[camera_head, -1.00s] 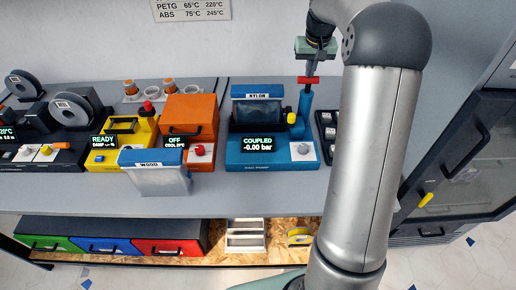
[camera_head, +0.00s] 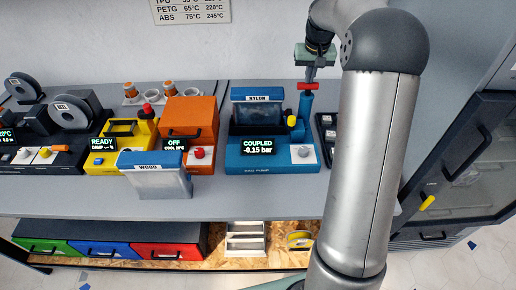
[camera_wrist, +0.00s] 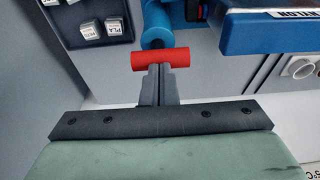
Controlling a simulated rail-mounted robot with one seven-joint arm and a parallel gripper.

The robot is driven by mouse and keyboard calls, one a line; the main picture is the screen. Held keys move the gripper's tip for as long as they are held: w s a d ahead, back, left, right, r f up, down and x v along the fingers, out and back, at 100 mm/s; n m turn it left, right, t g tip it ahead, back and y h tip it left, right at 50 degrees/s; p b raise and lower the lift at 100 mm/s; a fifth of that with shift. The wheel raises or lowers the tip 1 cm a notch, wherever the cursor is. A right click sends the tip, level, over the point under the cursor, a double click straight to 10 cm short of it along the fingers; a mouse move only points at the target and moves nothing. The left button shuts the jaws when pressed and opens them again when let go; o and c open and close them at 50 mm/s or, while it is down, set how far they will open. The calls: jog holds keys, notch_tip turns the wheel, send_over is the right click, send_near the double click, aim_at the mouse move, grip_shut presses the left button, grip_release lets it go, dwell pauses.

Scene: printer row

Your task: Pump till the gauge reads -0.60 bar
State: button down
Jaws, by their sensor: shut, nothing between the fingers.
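The blue vacuum pump (camera_head: 262,168) stands on the bench, and its gauge display (camera_head: 258,147) reads COUPLED, -0.15 bar. The pump's red handle (camera_head: 308,86) sits on top of the blue cylinder (camera_head: 305,106) at its right rear. In the wrist view the red handle (camera_wrist: 160,59) lies crosswise right at my fingertips. My gripper (camera_wrist: 159,72) is shut with nothing between its fingers, and its tips touch or nearly touch the handle. In the head view my gripper (camera_head: 309,78) is above the handle. A container labelled NYLON (camera_head: 256,95) sits on the pump.
A box labelled WOOD (camera_head: 155,177) stands at the bench's front. An orange unit (camera_head: 188,121) and a yellow unit (camera_head: 118,139) are left of the pump. A dark rack of small items (camera_head: 326,134) is close on its right. Colored drawers (camera_head: 111,249) are below.

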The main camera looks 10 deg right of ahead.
jog(key=w+p+v, duration=0.1)
jog(key=p+v, duration=0.4)
jog(key=v, duration=0.3)
jog(key=shift+w+p, duration=0.35)
jog(key=shift+d+r, duration=0.1)
jog(key=shift+d, duration=0.05)
jog(key=s+a+r, duration=0.1)
jog(key=s+a, duration=0.7)
jog(key=s, duration=0.2)
jog(key=s+a+f, duration=0.2)
jog(key=s+a, duration=0.1)
jog(key=s, duration=0.5)
jog(key=s+a+f+n+g+b, duration=0.1)
jog(key=s+a+f, duration=0.2)
jog(key=s, duration=0.6)
jog(key=s+a+f+n+b, duration=0.1)
jog(key=s+a+f, duration=0.1)
jog(key=s, duration=0.7)
jog(key=shift+a+f, duration=0.4)
jog(key=shift+a, duration=0.5)
